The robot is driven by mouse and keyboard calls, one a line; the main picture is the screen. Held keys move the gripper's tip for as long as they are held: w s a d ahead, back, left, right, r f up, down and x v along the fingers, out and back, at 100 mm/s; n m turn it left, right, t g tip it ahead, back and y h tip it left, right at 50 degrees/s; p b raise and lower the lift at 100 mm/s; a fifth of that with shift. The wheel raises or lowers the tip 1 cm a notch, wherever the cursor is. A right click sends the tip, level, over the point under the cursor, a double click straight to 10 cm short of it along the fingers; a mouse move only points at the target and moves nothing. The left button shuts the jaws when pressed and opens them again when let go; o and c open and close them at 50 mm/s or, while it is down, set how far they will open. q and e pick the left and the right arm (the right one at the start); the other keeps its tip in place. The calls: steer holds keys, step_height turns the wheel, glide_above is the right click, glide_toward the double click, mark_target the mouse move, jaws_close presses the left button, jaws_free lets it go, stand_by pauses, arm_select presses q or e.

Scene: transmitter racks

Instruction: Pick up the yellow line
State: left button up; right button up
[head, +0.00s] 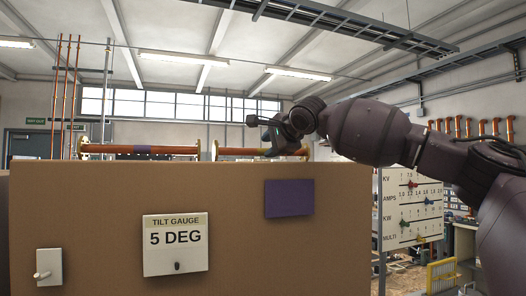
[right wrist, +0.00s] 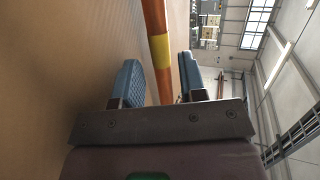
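The yellow line is a copper-coloured pipe with a yellow band (right wrist: 160,48) in the right wrist view. It runs down the picture between the two blue-padded fingers of my right gripper (right wrist: 160,78), which is open with gaps beside the pipe. In the head view my right gripper (head: 263,137) is at the right-hand copper pipe (head: 238,152), above the brown panel. The yellow band cannot be made out there. My left gripper is not in view.
A copper pipe with a purple band (head: 142,150) lies to the left, in line with the other. The brown panel (head: 110,205) fills the lower front, bearing a tilt gauge sign (head: 175,244), a purple plate (head: 289,198) and a switch (head: 48,267). A meter board (head: 411,208) stands right.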

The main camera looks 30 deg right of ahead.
mark_target(264, 150)
steer(key=shift+x, duration=1.05)
steer(key=shift+w+d+f+p, duration=0.15)
steer(key=shift+w+p, duration=0.15)
steer(key=shift+w, duration=0.2)
steer(key=shift+s, duration=0.1)
steer(key=shift+c, duration=0.5)
jaws_close()
